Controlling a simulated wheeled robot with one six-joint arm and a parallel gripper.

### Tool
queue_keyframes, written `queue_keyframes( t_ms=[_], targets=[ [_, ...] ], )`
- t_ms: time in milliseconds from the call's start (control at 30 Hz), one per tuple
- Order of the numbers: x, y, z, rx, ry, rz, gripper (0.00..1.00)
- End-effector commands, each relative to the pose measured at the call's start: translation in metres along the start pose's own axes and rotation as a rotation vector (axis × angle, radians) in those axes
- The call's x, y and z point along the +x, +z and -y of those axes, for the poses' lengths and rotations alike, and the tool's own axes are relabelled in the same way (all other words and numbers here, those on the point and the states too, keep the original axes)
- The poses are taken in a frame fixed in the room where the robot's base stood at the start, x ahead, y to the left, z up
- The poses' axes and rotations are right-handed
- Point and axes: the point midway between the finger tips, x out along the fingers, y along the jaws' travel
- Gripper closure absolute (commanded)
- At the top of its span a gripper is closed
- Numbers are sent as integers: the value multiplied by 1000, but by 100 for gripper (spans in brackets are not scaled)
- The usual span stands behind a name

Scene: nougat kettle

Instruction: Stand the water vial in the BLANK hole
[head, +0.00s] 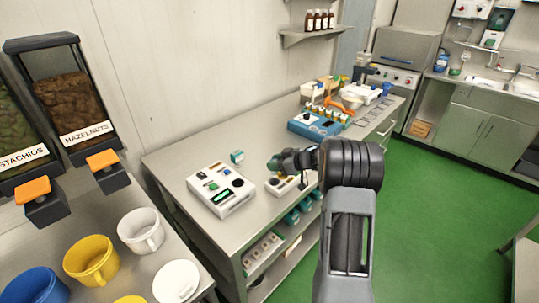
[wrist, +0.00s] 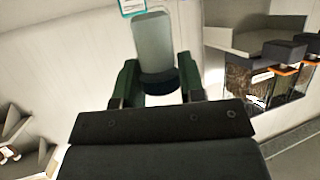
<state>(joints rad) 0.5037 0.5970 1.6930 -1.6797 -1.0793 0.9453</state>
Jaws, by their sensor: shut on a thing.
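My gripper (wrist: 159,80) is shut on a pale, see-through vial (wrist: 153,42) with a dark end, held between its two green fingers in the wrist view. I cannot read any mark on the vial. In the head view my gripper (head: 290,160) is above the steel bench, over a small pale device (head: 281,184) that it partly hides. The vial cannot be made out clearly there. A white instrument (head: 221,191) with a small screen, a green button and dark round parts stands to the left. I cannot tell which opening is the BLANK hole.
A small teal box (head: 237,157) stands behind the white instrument on the steel bench (head: 180,160). A blue device (head: 314,124) and assorted labware crowd the bench's far end. Mugs (head: 141,231) and nut dispensers (head: 75,100) are at the left. Green floor is clear at right.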

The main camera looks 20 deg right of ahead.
Motion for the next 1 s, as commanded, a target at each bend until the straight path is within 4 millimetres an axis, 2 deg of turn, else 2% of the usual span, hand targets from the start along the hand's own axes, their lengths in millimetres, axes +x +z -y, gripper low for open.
queue_keyframes(
  t_ms=[267,800,1000],
  targets=[
    [4,7,1,-1,-1,0,87],
    [20,49,0,-1,1,0,87],
    [22,54,-1,-1,2,0,87]
  ],
)
